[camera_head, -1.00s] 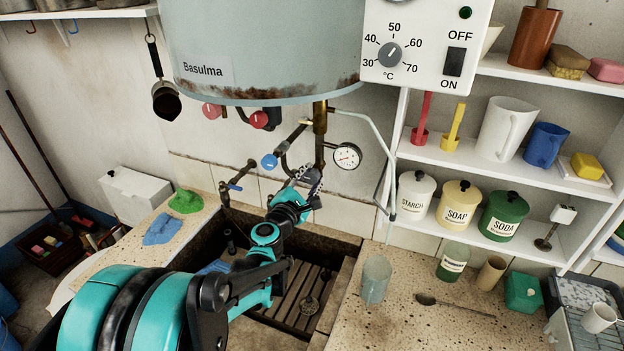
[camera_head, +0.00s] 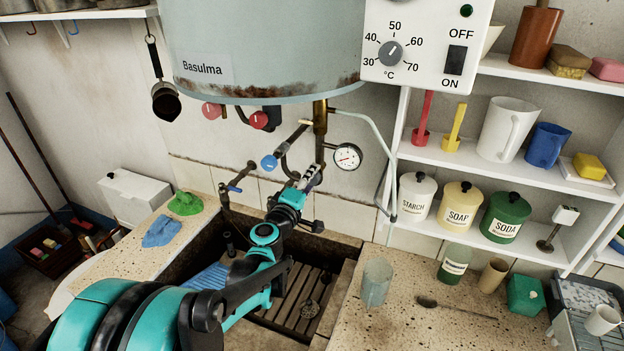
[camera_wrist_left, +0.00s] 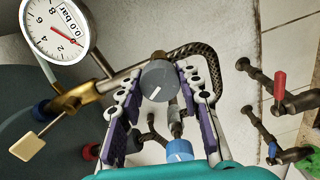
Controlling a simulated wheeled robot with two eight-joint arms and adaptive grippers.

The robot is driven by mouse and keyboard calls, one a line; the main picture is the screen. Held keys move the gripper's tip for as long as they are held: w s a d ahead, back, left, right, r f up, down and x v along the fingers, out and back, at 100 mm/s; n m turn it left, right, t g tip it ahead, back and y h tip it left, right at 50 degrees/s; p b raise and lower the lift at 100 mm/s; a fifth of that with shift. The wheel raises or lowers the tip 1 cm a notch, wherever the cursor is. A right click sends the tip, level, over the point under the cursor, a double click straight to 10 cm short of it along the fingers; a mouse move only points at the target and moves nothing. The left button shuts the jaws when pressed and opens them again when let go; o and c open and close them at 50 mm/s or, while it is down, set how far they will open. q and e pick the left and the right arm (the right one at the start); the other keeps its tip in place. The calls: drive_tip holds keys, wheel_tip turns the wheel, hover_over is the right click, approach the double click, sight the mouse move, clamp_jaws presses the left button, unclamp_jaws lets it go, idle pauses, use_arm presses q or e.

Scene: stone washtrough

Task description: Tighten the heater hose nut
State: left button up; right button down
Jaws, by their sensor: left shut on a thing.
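The hose nut (camera_wrist_left: 159,82) is a dark grey round piece with a white line on its face, in the left wrist view. A braided hose (camera_wrist_left: 205,58) curves beside it on the right. My left gripper (camera_wrist_left: 161,92) has its two pale, purple-padded fingers on either side of the nut and is shut on it. In the head view my left gripper (camera_head: 313,178) is under the heater (camera_head: 265,50), by the brass pipe (camera_head: 320,128); the nut cannot be made out there. My right gripper is not in view.
A pressure gauge (camera_head: 347,156) is close on the right of the gripper, and a blue-knobbed valve (camera_head: 269,162) on the left. The stone trough (camera_head: 325,245) lies below. Shelves (camera_head: 500,165) and a counter with a glass (camera_head: 376,282) are on the right.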

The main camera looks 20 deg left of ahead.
use_arm(q)
drive_tip(key=m, duration=0.6)
drive_tip(key=shift+m, duration=0.3)
drive_tip(key=shift+r, duration=0.1)
idle(0.4)
drive_tip(key=o, duration=1.2)
drive_tip(key=shift+c, duration=0.2)
drive_tip(key=s, duration=1.2)
drive_tip(key=shift+d, duration=0.35)
